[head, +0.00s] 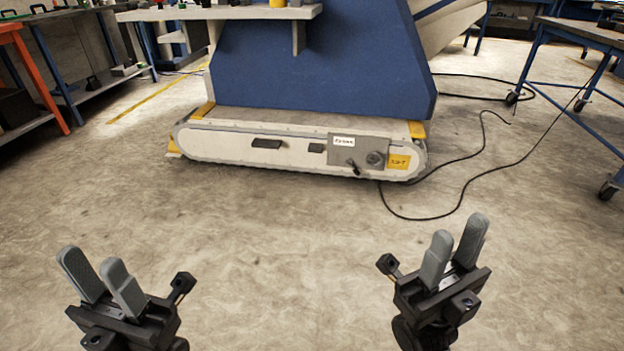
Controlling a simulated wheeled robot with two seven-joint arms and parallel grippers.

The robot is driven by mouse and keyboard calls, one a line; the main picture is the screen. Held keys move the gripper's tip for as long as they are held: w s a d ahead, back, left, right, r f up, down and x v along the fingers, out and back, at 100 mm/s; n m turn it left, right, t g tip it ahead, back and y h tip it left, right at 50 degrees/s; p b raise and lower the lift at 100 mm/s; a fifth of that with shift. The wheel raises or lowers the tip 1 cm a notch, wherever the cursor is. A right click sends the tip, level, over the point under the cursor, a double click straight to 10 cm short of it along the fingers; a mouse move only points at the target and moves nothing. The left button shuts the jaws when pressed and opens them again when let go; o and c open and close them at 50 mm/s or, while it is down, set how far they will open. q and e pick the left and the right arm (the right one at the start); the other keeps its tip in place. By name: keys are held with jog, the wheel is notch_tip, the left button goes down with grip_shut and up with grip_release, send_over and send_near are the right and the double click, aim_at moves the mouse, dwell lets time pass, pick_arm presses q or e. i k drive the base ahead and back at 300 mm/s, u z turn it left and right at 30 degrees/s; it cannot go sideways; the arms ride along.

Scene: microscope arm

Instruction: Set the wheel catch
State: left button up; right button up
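No part is plainly recognisable as the wheel catch. Dark caster wheels show under the blue-legged table at the right, a far one (512,98) and a near one (607,189); any catch on them is too small to make out. A grey panel (344,151) with a white label, a round fitting and a small dark lever-like part (355,169) sits on the low white base (225,146) of the blue machine. My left gripper (91,264) is open and empty at the lower left. My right gripper (460,234) is open and empty at the lower right. Both are apart from everything.
The blue machine body (320,65) stands on the white base. A black cable (462,190) loops over the floor to its right. The blue-legged table (585,32) is at the right, workbenches (95,90) at the left. The concrete floor (270,240) in front is clear.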

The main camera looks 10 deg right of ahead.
aim_at(349, 162)
jog(key=u, duration=0.25)
jog(key=k, duration=0.25)
jog(key=z, duration=0.55)
jog(key=i, duration=0.65)
jog(key=z, duration=0.6)
jog(key=i, duration=0.8)
jog(key=u, duration=0.95)
jog(key=i, duration=0.6)
jog(key=u, duration=0.65)
